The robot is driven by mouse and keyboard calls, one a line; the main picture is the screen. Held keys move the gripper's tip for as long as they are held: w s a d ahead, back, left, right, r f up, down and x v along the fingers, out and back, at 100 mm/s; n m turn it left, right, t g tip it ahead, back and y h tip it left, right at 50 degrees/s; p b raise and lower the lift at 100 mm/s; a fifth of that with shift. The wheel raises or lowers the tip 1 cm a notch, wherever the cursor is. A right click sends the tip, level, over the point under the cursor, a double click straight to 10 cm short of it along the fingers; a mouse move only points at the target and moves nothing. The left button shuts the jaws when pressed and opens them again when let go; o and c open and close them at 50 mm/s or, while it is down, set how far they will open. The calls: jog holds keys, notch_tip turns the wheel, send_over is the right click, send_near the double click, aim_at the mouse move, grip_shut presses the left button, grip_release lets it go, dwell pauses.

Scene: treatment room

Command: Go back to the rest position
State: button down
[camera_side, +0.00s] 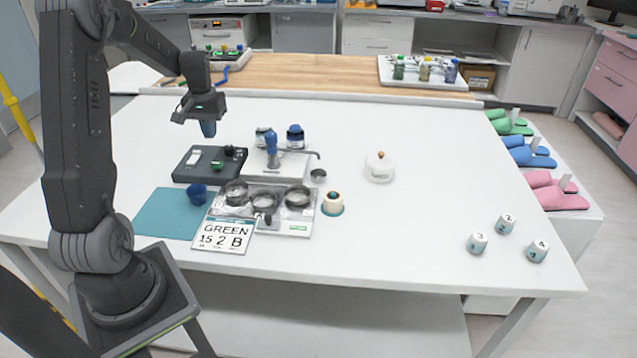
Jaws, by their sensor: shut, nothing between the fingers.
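My gripper (208,129) points down above the left part of the white table (400,240). It is shut and empty, with clear space under its fingertips. It hangs above and behind the dark scale-like device (196,170), apart from it. My arm reaches up and over from its base at the left front.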

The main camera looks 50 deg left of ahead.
jog(key=w+d+r+m+t+y, duration=0.1)
jog(key=d+r+m, duration=0.1)
jog(key=d+r, duration=0.5)
jog(key=d+r+m+t, duration=0.15)
jog(key=d+r, duration=0.25)
jog(key=d, duration=0.8)
jog(key=s+d+r+m+t, duration=0.1)
jog(key=s+d+m, duration=0.1)
jog(key=s+d, duration=0.4)
jog(key=s+d+r+m+t+h, duration=0.1)
jog(key=s+d, duration=0.4)
jog(key=d, duration=0.5)
jog(key=shift+s+d+r+m+t, duration=0.2)
jog(key=shift+s+d+m+t, duration=0.25)
jog(key=shift+m, duration=0.8)
